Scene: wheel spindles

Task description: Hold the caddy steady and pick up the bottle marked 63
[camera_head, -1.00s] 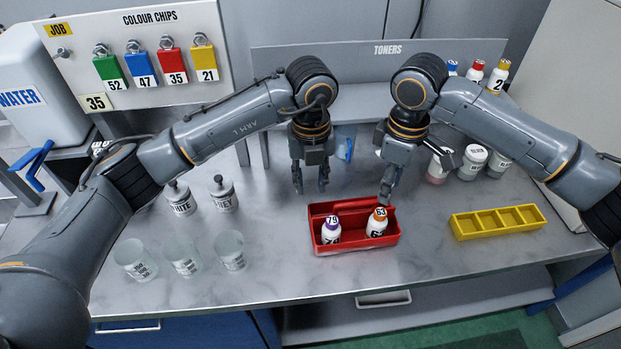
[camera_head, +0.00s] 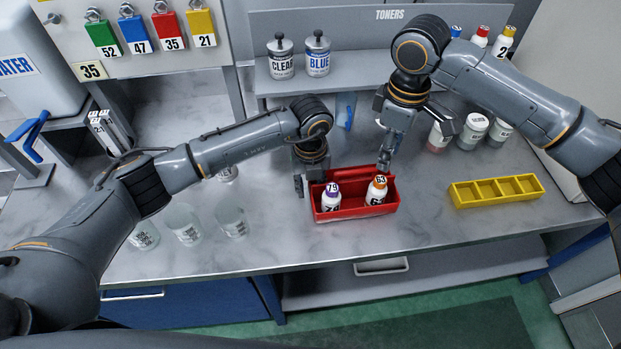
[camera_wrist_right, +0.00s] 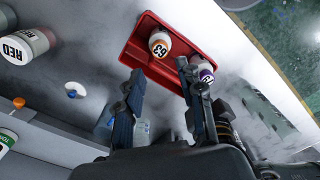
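The red caddy (camera_head: 350,213) stands on the bench and holds two white bottles. The bottle marked 63 (camera_head: 376,193), orange-capped, is in its right part; the purple-capped bottle marked 79 (camera_head: 331,200) is in its left part. My left gripper (camera_head: 311,184) is low at the caddy's back left corner, its fingers apart; contact with the caddy is unclear. My right gripper (camera_head: 385,163) is just above and behind bottle 63. In the right wrist view my right gripper (camera_wrist_right: 160,75) is open and empty, with bottle 63 (camera_wrist_right: 160,45) beyond its fingertips.
A yellow divided tray (camera_head: 497,191) is to the right. Clear cups (camera_head: 186,226) stand at the front left. The bench in front of the caddy is clear.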

